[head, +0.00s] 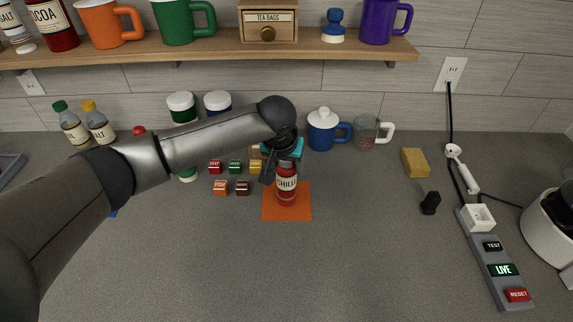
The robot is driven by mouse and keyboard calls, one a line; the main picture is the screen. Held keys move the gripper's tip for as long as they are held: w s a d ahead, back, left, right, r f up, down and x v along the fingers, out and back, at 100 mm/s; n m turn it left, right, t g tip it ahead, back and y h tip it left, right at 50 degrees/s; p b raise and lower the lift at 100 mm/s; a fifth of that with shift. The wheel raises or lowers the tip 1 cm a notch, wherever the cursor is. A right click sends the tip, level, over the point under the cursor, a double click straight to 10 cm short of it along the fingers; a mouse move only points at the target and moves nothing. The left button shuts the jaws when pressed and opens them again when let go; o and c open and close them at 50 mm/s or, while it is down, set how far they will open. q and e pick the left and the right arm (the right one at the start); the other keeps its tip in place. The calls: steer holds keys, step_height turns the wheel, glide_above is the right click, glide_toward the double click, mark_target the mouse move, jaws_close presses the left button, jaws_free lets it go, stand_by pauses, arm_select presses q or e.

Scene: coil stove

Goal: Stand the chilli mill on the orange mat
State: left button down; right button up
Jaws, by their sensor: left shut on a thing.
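The chilli mill (287,190) is a red bottle-shaped mill with a "CHILLI" label. It appears upright over the orange mat (301,214), which lies flat on the grey counter. I cannot tell whether its base touches the mat. My left gripper (283,163) is shut on the mill near its top, and the arm reaches in from the left. The mill's top is partly hidden by the gripper. My right gripper is not in view.
Several small labelled blocks (242,188) lie left of the mat. A blue pot (322,130) and a glass mug (368,132) stand behind. A yellow sponge (415,162) and a power strip (494,260) are at the right. The front counter is clear.

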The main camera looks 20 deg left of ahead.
arm_select(q)
steer(key=shift+c, duration=0.8)
jaws_free()
steer(key=shift+f, duration=0.1)
steer(key=p+v, duration=0.1)
steer(key=v, duration=1.1)
